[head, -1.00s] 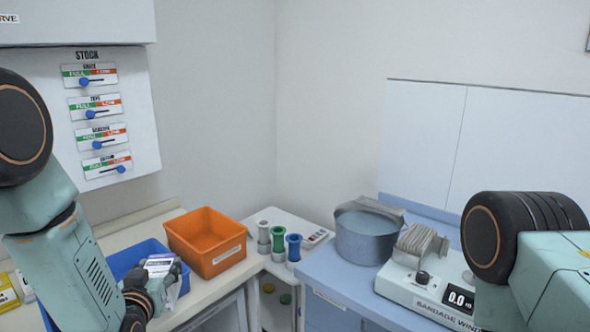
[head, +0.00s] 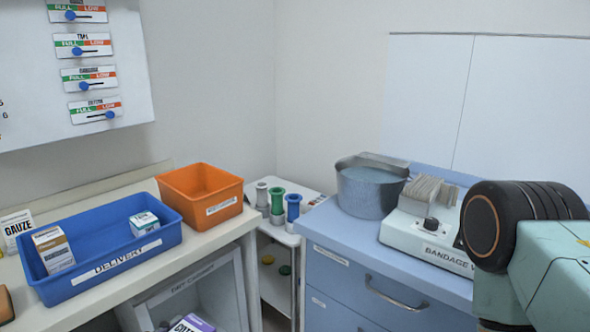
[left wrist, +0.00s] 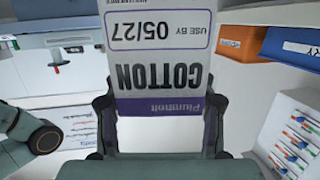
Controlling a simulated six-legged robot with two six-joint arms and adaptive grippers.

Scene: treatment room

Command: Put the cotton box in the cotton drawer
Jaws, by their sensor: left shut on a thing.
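The cotton box (left wrist: 160,80) is white with purple bands and fills the middle of the left wrist view, its print upside down. My left gripper (left wrist: 160,115) is shut on it, one finger at each side. In the head view only a corner of the cotton box (head: 192,324) shows at the bottom edge, in front of the open-fronted cabinet, and the left gripper is out of sight. The blue cabinet (head: 345,275) at right has drawers that look shut; their labels are too small to read, so I cannot tell which is for cotton. My right gripper is hidden or out of frame.
A blue delivery tray (head: 165,240) with two small boxes and an orange bin (head: 163,187) stand on the left counter. A metal pot (head: 368,190) and bandage winder (head: 425,235) stand on the blue cabinet. A low trolley with spools (head: 277,203) fills the corner.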

